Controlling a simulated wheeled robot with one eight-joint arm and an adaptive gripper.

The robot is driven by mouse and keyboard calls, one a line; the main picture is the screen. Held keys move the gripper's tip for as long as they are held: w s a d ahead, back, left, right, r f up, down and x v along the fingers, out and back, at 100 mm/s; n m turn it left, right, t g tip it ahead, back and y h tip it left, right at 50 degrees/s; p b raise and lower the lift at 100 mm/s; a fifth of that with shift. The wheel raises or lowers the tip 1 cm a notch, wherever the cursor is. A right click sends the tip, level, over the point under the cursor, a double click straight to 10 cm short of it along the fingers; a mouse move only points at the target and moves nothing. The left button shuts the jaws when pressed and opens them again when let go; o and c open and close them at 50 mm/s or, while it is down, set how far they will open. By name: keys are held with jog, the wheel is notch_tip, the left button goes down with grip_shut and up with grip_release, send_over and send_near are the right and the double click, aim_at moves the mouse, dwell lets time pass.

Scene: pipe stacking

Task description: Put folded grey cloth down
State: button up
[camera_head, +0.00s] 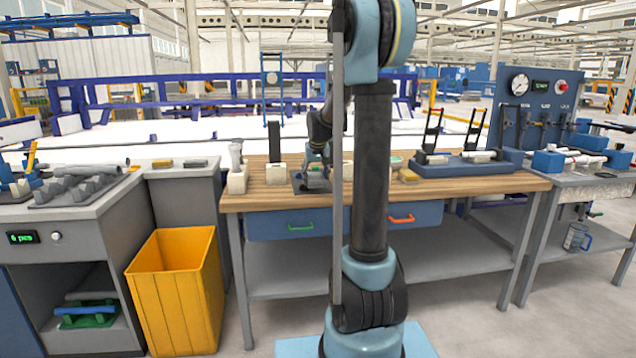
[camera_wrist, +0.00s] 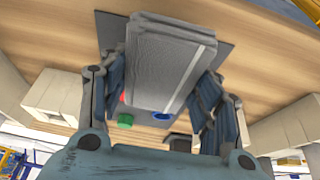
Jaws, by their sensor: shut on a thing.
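The folded grey cloth (camera_wrist: 168,62) shows in the wrist view as a thick grey block with a pale stripe along one side. My gripper (camera_wrist: 165,95) is shut on it, one finger at each side. Behind the cloth is a dark grey flat mat (camera_wrist: 108,30) on the wooden table top (camera_wrist: 270,55). I cannot tell whether the cloth touches the mat. In the head view my gripper (camera_head: 315,172) is over the wooden workbench (camera_head: 265,198), left of my arm column, and is small and partly hidden there.
White blocks stand on both sides of my gripper in the wrist view, one at the left (camera_wrist: 58,95). A white holder (camera_head: 237,178) stands at the bench's left end, and a blue fixture (camera_head: 465,165) at its right. A yellow bin (camera_head: 175,290) stands left of the bench.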

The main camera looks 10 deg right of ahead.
jog(key=shift+f, duration=0.6)
jog(key=shift+f, duration=0.3)
jog(key=o, duration=1.6)
jog(key=shift+o, duration=0.2)
